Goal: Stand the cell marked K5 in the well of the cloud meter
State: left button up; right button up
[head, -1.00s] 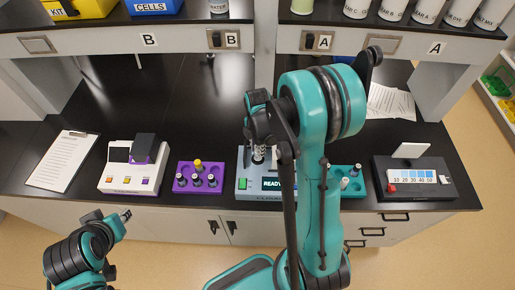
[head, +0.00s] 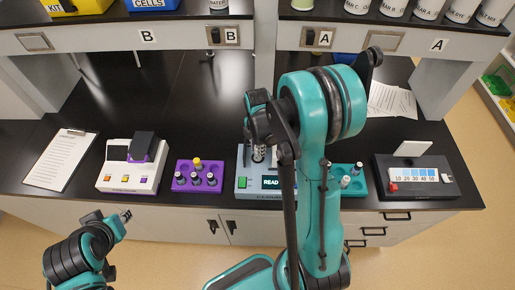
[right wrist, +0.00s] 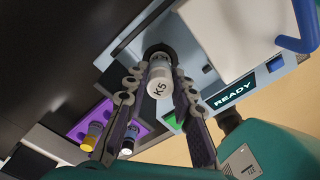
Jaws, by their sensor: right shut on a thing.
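The cell marked K5 (right wrist: 160,80) is a pale vial with its labelled cap facing the right wrist camera. My right gripper (right wrist: 158,92) is shut on it, with a finger on each side. The far end of the cell meets the dark round well (right wrist: 160,50) of the cloud meter; I cannot tell how deep it sits. The cloud meter (head: 243,184) is a grey-blue box with a green button and a lit display reading READY in the right wrist view (right wrist: 232,94). My right arm covers much of it in the head view. My left gripper (head: 124,216) is empty in front of the bench.
A purple rack (head: 186,187) with several vials stands left of the meter. A teal rack (head: 347,195) with vials is on the right, partly behind my arm. A white device (head: 118,180), a clipboard (head: 60,160) and a dark instrument (head: 455,185) stand farther out.

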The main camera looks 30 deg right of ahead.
jog(key=shift+f, duration=0.1)
jog(key=shift+f+b, duration=0.7)
jog(key=shift+b, duration=0.15)
jog(key=o, duration=1.6)
jog(key=shift+r, duration=0.1)
jog(key=shift+r+p, duration=2.4)
jog(key=shift+r, duration=1.1)
